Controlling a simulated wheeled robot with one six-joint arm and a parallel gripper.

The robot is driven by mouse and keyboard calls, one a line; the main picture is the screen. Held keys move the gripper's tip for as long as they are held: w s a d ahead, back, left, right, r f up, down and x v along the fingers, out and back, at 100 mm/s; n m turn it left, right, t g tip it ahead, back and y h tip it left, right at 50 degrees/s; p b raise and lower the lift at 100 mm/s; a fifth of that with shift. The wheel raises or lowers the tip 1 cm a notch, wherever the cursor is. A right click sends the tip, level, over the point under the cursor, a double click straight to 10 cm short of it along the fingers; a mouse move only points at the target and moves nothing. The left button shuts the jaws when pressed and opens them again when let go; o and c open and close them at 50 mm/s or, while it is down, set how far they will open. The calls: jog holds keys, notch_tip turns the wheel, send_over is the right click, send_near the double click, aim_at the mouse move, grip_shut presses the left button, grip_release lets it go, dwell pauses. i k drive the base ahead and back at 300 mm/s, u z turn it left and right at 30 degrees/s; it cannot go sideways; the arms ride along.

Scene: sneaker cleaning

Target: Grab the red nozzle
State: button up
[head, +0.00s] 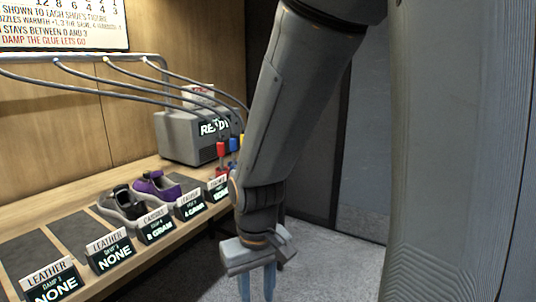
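The red nozzle (220,149) stands upright at the far right end of the bench, in front of the grey machine, with a dark hose running to its top. A blue nozzle (233,145) is just right of it, and a yellow nozzle (242,138) is partly hidden behind my arm. My gripper (257,284) hangs pointing down at the bottom of the view, in front of and below the red nozzle and well apart from it. Its two bluish fingers are apart with nothing between them. The fingertips are close to the lower picture edge.
The wooden bench (150,262) runs along the left. A grey sneaker (122,205) and a purple sneaker (157,186) stand on dark mats behind several label signs (110,250). The grey machine (180,139) reads "READY". Hoses hang from an overhead rail (40,58). The floor (325,265) is clear.

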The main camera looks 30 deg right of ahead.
aim_at(220, 149)
jog(key=z, duration=0.25)
jog(key=k, duration=0.65)
jog(key=z, duration=0.6)
jog(key=i, duration=1.5)
jog(key=u, duration=0.6)
jog(key=i, duration=0.65)
jog(key=u, duration=0.65)
